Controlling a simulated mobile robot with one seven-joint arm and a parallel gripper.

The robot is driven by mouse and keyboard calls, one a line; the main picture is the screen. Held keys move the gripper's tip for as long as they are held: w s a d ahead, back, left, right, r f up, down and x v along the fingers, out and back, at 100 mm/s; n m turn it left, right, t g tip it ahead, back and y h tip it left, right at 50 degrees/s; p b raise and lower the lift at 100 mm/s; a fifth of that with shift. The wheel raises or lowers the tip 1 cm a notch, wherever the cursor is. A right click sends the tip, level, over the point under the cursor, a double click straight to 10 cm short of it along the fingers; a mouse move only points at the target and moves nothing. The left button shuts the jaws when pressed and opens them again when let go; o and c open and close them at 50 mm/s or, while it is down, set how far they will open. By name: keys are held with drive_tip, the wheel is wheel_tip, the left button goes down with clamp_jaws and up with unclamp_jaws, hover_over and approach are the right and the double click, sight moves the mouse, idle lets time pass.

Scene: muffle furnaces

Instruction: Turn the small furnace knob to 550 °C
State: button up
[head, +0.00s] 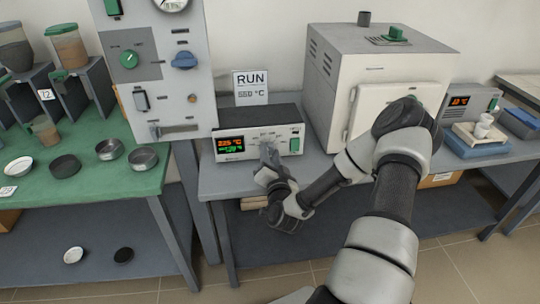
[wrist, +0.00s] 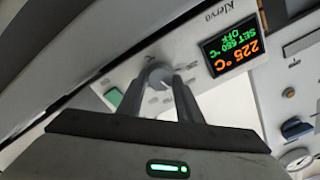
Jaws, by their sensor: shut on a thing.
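The small furnace controller (head: 258,131) is a box on the grey bench with a lit display (head: 237,144). In the wrist view the display (wrist: 233,47) is upside down; it shows 225 °C in orange and, in green, what looks like SET 550 °C and OFF, though the set digits are blurred. The small grey knob (wrist: 158,77) is on the same panel, between my fingertips. My gripper (head: 267,150) is shut on the knob, with one finger on each side in the wrist view (wrist: 160,82). The knob's pointer is hard to make out.
A sign (head: 251,87) reading RUN 550 °C stands behind the controller. A green switch (head: 295,145) is right of the knob. The large white furnace (head: 375,80) stands right, behind my arm. A tall panel (head: 160,75) with a blue knob stands left.

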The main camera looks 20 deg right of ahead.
idle(0.3)
drive_tip(key=o, duration=1)
drive_tip(key=shift+o, duration=0.2)
drive_tip(key=p+v, duration=0.2)
drive_tip(key=v, duration=1.5)
drive_tip(key=shift+s, duration=0.25)
drive_tip(key=shift+w+r, duration=0.1)
